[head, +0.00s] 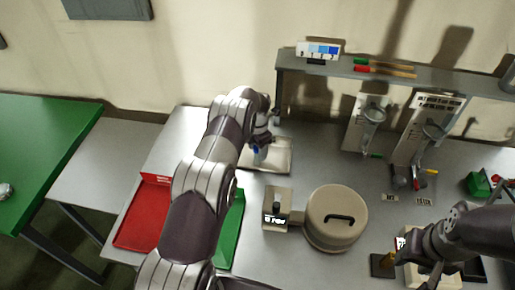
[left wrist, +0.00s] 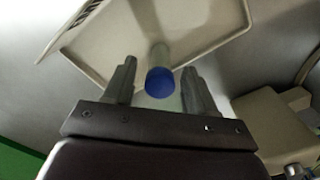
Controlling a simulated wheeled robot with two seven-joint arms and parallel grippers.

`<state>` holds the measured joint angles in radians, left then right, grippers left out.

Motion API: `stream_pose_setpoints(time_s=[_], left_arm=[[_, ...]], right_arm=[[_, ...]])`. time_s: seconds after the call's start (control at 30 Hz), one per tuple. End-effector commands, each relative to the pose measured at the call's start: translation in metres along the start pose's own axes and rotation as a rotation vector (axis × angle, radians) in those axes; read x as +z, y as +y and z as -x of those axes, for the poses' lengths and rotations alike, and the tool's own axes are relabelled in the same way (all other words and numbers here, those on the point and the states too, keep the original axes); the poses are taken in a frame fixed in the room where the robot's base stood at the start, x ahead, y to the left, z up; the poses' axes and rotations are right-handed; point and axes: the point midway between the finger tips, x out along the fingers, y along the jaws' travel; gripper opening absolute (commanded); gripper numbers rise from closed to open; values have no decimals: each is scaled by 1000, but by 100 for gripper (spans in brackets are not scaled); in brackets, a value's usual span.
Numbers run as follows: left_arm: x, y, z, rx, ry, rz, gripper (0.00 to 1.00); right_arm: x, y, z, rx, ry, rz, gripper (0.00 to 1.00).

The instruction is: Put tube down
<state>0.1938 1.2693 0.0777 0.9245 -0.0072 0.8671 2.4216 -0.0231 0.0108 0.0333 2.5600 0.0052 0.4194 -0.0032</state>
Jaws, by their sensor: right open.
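A tube with a blue cap (left wrist: 160,82) is between the fingers of my left gripper (left wrist: 159,80) in the left wrist view. A narrow gap shows on each side of the cap, so the fingers look open around it. The tube's pale body runs down toward a light tray (left wrist: 95,45); whether its base touches the tray is unclear. In the head view, my left gripper (head: 261,140) is over that tray (head: 280,165), with the blue cap (head: 256,151) just below it. My right gripper (head: 408,248) is open at the lower right.
A balance-like device (head: 277,207) and a round beige lidded pot (head: 336,218) stand right of my left arm. A red tray (head: 143,217) and a green tray (head: 233,232) lie to the left. A grey shelf (head: 400,77) runs along the back above clamped equipment.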

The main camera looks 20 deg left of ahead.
Motion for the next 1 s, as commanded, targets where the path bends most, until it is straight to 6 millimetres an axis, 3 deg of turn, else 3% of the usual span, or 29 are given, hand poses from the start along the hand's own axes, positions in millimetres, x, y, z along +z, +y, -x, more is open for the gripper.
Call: stream_pose_setpoints(time_s=[0.17,0.37,0.43,0.5,0.77,0.87,0.97,1.0], left_arm=[[1,1,12,2,-2,0,56],[1,1,56,3,-4,0,56],[0,0,86,0,0,0,56],[0,0,100,0,0,0,56],[0,-1,125,0,0,-9,56],[-2,-12,138,5,-6,-143,56],[-13,-42,168,19,-17,-492,56],[-22,-58,182,28,-21,-679,56]], right_arm=[[0,0,-1,0,0,0,43],[2,0,-15,0,0,0,43],[0,0,6,0,-2,0,43],[-3,0,20,0,1,0,43],[-5,0,40,0,0,0,43],[-5,0,40,0,0,0,43],[-5,0,39,0,0,0,43],[-5,0,39,0,0,0,43]])
